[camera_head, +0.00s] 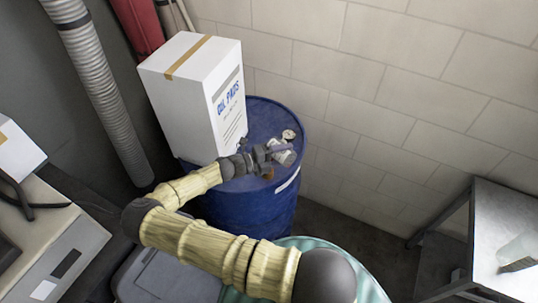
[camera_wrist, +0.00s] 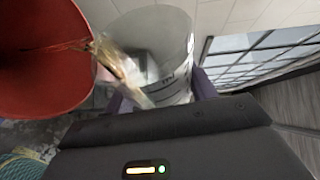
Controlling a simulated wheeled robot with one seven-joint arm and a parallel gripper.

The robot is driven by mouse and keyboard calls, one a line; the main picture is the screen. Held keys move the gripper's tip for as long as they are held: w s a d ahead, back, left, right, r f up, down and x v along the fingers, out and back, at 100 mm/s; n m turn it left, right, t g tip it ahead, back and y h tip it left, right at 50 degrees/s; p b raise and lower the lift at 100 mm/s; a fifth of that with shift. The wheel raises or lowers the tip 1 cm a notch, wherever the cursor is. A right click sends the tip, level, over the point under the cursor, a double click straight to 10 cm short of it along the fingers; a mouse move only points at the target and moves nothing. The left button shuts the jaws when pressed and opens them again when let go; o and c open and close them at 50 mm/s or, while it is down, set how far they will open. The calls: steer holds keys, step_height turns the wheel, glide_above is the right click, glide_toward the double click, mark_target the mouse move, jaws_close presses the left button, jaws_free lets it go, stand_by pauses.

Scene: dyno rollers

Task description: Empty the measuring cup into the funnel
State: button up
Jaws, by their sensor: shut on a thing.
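The measuring cup (camera_wrist: 165,38) is clear, with dark markings on its side. My gripper (camera_wrist: 162,92) is shut on it, with one purple finger on each side. It is tilted, and amber liquid (camera_wrist: 118,68) shows at its left side, by the funnel's edge. The red funnel (camera_wrist: 40,60) fills the left of the wrist view, beside the cup. In the head view my gripper (camera_head: 277,149) holds the cup (camera_head: 285,157) over the blue drum's top. A small brown patch below the gripper there may be the funnel; my arm hides much of it.
The blue drum (camera_head: 248,214) stands against a pale block wall. A tall white box (camera_head: 195,95) stands on its left part, close to my gripper. A small round pale fitting (camera_head: 288,134) is behind the cup. A metal table (camera_head: 505,225) is at the right.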

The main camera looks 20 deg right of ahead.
mark_target(272, 142)
steer(key=shift+w+r, duration=0.15)
steer(key=shift+r, duration=0.05)
steer(key=shift+w+a+r+n+h+p, duration=0.1)
steer(key=shift+w+r+n+h+p, duration=0.2)
steer(key=shift+n, duration=0.3)
steer(key=shift+w+a+r+n+h+p, duration=0.1)
steer(key=shift+r+n+h+p, duration=0.1)
steer(key=shift+n+p, duration=0.3)
steer(key=shift+w+a+f+n+h+b, duration=0.15)
steer(key=shift+w+f+n+h+b, duration=0.4)
steer(key=shift+n, duration=0.55)
steer(key=shift+w+r+n, duration=0.1)
steer(key=shift+r+n, duration=0.15)
steer(key=shift+n, duration=0.05)
steer(key=shift+w+a+r+n+h, duration=0.1)
steer(key=shift+w+r+n+h, duration=0.15)
steer(key=shift+n, duration=0.35)
steer(key=shift+w+a+r+n+t+h+b, duration=0.2)
steer(key=shift+w+n+t+h+b, duration=0.25)
steer(key=shift+n, duration=0.7)
steer(key=shift+w+a+r+n+t+h+b, duration=0.1)
steer(key=shift+w+a+n+t+h+b, duration=0.15)
steer(key=shift+w+n, duration=0.65)
steer(key=shift+s+n, duration=0.25)
steer(key=shift+s, duration=0.05)
